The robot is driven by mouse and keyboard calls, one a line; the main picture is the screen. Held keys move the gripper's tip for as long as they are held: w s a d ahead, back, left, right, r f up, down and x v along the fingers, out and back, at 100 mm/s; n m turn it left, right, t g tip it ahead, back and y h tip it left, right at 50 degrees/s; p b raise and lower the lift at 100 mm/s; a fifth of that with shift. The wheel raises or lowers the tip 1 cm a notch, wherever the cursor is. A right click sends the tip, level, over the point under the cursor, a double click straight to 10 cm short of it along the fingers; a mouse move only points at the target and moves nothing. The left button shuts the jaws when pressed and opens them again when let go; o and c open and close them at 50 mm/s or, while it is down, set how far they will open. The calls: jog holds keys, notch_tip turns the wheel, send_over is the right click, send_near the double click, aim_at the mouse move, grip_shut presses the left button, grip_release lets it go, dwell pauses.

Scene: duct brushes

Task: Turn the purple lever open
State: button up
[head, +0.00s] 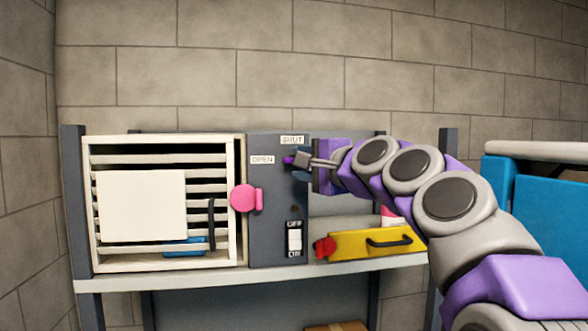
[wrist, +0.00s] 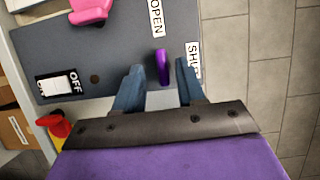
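The purple lever (head: 288,160) sits on the dark grey panel (head: 275,215), between the OPEN label (head: 262,160) and the SHUT label (head: 292,140). In the head view my gripper (head: 304,161) is in front of it and hides part of it. In the wrist view the purple lever (wrist: 163,66) stands near the tips of my gripper (wrist: 160,72), in the gap between the two fingers. The fingers are apart, and I see background on both sides of the lever. I cannot tell whether either finger touches it.
A white slatted vent box (head: 237,205) with a pink latch (head: 245,198) stands left of the panel. An OFF/ON switch (head: 294,240) is low on the panel. A yellow piece (head: 350,244) with a black handle and a red knob (head: 325,248) lies right. A blue object (head: 550,215) stands far right.

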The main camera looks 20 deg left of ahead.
jog(key=b+v, duration=0.3)
jog(key=v, duration=1.1)
jog(key=shift+d+f, duration=0.2)
jog(key=shift+s+f, duration=0.1)
jog(key=s+d+f+n+g+h+b, duration=0.1)
jog(key=s+d+f+g+h+b, duration=0.2)
jog(key=f, duration=1.1)
jog(key=s+d+f+n+h+b, duration=0.1)
jog(key=s+f+n+h+b, duration=0.3)
jog(key=f, duration=1)
jog(key=s+d+f+m+g+h+b, duration=0.15)
jog(key=f+b, duration=0.35)
jog(key=f, duration=1)
jog(key=s+d+f+n+g+h+b, duration=0.1)
jog(key=s+d+f+g+h+b, duration=0.1)
jog(key=s+d+f, duration=0.3)
jog(key=s+d+f+n+g+h+b, duration=0.1)
jog(key=s+d+f+b, duration=0.4)
jog(key=s+f, duration=0.6)
jog(key=s+d+f+n+g+h+b, duration=0.1)
jog(key=s+d+f+g+h+b, duration=0.2)
jog(key=s+d+f, duration=0.4)
notch_tip(320, 180, down, 9)
jog(key=shift+s+f+g, duration=0.15)
jog(key=shift+s+g, duration=0.55)
jog(key=shift+g, duration=0.15)
jog(key=shift+d+n, duration=0.1)
jog(key=shift+n, duration=0.15)
jog(key=shift+c, duration=0.4)
